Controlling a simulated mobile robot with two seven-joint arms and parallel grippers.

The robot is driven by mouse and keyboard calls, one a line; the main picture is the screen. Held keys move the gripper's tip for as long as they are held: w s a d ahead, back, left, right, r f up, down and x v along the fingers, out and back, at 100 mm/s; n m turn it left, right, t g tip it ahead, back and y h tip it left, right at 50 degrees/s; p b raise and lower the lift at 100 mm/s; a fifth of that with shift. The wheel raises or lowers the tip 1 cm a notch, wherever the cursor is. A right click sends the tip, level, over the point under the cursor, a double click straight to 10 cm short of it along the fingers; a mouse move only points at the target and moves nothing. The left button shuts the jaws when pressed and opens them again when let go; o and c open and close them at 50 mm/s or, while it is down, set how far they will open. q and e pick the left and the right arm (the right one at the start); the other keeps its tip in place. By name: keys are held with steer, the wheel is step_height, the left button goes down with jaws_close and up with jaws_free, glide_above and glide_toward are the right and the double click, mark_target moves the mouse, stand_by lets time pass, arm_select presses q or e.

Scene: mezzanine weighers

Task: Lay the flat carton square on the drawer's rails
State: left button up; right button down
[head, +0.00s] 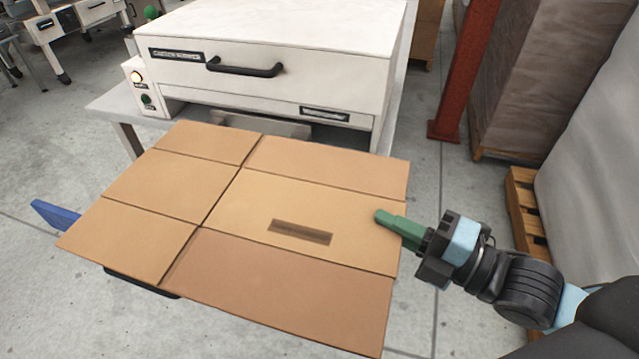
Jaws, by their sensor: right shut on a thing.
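The flat carton (290,205), brown and creased into panels with a dark slot, lies spread in front of the white machine. It is turned askew to the machine's front. My right gripper (390,220) has green fingers and is shut on the carton's right edge. A grey metal part (260,123) shows at the machine's lower opening, just behind the carton; it may belong to the drawer. The carton hides the rails, so I cannot tell whether it rests on them.
The white machine (290,30) with a black handle (245,68) stands on a grey table (110,102). A blue piece (55,216) and a dark bar (140,283) stick out from under the carton. A red post (462,70) and wrapped pallet loads stand at right.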

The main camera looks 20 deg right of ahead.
steer(key=w+a+f, duration=0.2)
steer(key=w, duration=0.5)
steer(key=w+a+f, duration=0.2)
steer(key=w, duration=0.4)
steer(key=shift+w+a+f, duration=0.15)
steer(key=shift+w+f, duration=0.2)
steer(key=shift+w, duration=0.05)
steer(key=shift+f, duration=0.15)
steer(key=c, duration=1.6)
jaws_free()
steer(key=shift+o, duration=0.2)
steer(key=v, duration=1.2)
steer(key=shift+b, duration=0.4)
